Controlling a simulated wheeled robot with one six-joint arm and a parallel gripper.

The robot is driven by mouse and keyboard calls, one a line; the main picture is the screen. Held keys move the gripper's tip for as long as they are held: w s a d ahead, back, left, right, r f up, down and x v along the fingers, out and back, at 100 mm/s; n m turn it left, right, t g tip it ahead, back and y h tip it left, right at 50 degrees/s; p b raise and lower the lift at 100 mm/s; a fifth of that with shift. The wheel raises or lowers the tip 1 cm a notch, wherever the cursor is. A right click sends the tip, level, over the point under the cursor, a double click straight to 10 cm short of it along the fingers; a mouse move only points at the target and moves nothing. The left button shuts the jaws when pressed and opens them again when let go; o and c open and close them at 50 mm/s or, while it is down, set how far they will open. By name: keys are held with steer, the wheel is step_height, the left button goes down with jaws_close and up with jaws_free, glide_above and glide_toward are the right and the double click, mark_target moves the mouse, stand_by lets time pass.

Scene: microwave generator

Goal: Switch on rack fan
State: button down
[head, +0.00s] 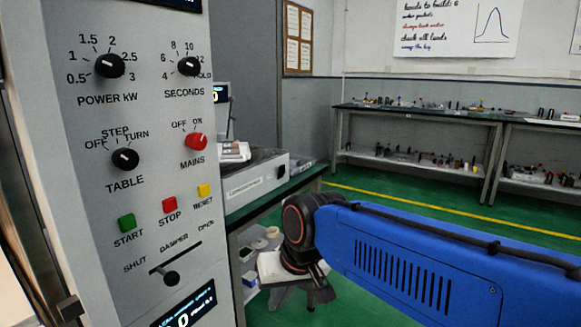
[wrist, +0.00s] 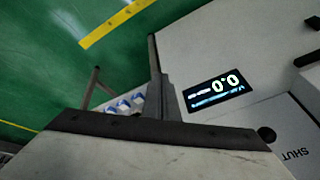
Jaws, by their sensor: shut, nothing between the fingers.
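No switch labelled for a rack fan can be made out in either view. The grey control panel (head: 85,185) fills the left of the head view. Its red MAINS knob (head: 196,141) appears turned toward ON. The TABLE knob (head: 125,159) and the DAMPER lever (head: 171,278) are black. My gripper is hidden in the head view; only my blue arm shows.
START (head: 127,223), STOP (head: 169,205) and RESET (head: 203,190) buttons sit above the lever. A bench with a grey instrument (head: 257,182) stands behind the panel. Cluttered benches (head: 420,112) line the back wall. Green floor (head: 440,215) is open in between.

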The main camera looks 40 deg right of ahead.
steer(key=w+d+r+m+t+y, duration=0.1)
steer(key=w+d+r+m+y, duration=0.1)
steer(key=w+d+r+m, duration=0.5)
steer(key=w+d+r+m+t+y, duration=0.1)
steer(key=w+d+r+m, duration=0.35)
steer(key=w+m, duration=0.4)
steer(key=w+d+r+m+t, duration=0.2)
steer(key=d+r+m, duration=0.2)
steer(key=d, duration=0.6)
steer(key=w+d+r+m+t, duration=0.2)
steer(key=d+r+m, duration=0.3)
steer(key=d+m, duration=0.4)
steer(key=shift+w+d+r, duration=0.15)
steer(key=shift+w+d, duration=0.3)
steer(key=shift+d, duration=0.6)
glide_toward(283, 169)
step_height(283, 169, down, 4)
steer(key=w, duration=0.2)
steer(key=shift+w+a+r, duration=0.2)
steer(key=shift+w+a, duration=0.15)
steer(key=shift+w, duration=0.15)
steer(key=shift+w+a+r, duration=0.25)
steer(key=shift+w+a, duration=0.15)
steer(key=shift+w, duration=0.1)
